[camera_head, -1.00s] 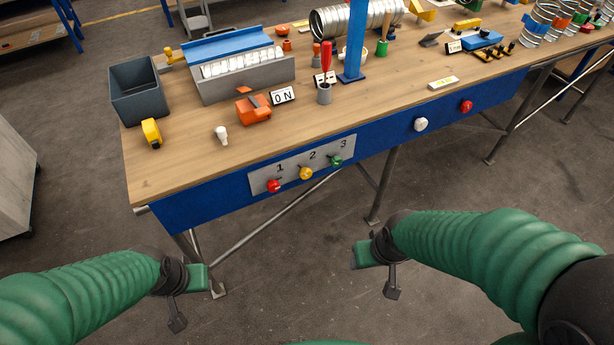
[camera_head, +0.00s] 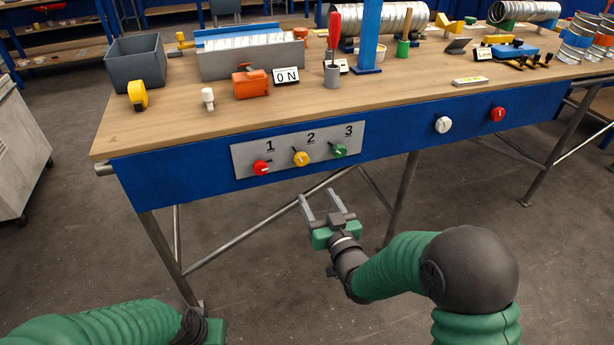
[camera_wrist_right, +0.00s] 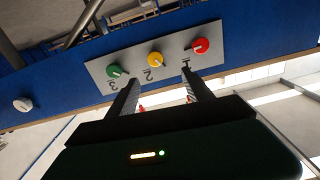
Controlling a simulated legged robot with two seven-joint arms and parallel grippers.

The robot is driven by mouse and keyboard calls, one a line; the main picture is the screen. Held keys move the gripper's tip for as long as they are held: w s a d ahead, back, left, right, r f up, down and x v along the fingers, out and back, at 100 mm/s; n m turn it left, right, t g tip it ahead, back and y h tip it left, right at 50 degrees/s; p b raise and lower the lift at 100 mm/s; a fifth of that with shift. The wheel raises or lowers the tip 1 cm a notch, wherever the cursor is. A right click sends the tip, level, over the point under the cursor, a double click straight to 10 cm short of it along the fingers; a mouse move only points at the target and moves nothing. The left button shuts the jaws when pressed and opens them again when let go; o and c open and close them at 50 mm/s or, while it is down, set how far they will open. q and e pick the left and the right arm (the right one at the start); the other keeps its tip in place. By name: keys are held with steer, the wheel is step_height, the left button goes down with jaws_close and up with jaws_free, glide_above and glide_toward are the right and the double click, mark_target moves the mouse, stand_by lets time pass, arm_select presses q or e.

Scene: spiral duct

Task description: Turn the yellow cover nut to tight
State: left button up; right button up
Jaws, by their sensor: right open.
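A round yellow knob (camera_head: 301,158) with a pale pointer bar sits under the number 2 on a grey panel (camera_head: 243,160) on the bench's blue front; which part the task calls the cover nut I cannot tell. The yellow knob also shows in the right wrist view (camera_wrist_right: 155,59), where the panel appears upside down. My right gripper (camera_head: 320,197) is open and empty, below and a little right of the knob, with its fingers toward the panel and apart from it. Its fingers also show in the wrist view (camera_wrist_right: 160,82). My left gripper (camera_head: 212,331) is mostly cut off at the bottom edge.
A red knob (camera_head: 261,168) and a green knob (camera_head: 339,150) flank the yellow one. A white knob (camera_head: 443,125) and another red one (camera_head: 498,114) sit further right. The bench top (camera_head: 180,122) holds bins, tools and ducts. Open floor lies in front.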

steer(key=b, duration=0.3)
glide_toward(302, 162)
steer(key=w, duration=0.4)
steer(key=shift+w+a+f, duration=0.1)
steer(key=shift+a+f, duration=0.1)
steer(key=x, duration=0.2)
steer(key=a+x, duration=0.1)
steer(key=x, duration=0.1)
steer(key=shift+a, duration=0.1)
steer(key=shift+w+a+r, duration=0.1)
steer(key=shift+w+r, duration=0.05)
steer(key=shift+w, duration=0.15)
steer(key=shift+d, duration=0.3)
steer(key=shift+c, duration=1.1)
steer(key=shift+a, duration=0.15)
jaws_close()
arm_select(q)
steer(key=f, duration=0.3)
steer(key=shift+d+f, duration=0.2)
steer(key=shift+d, duration=0.1)
arm_select(e)
steer(key=shift+m, duration=0.4)
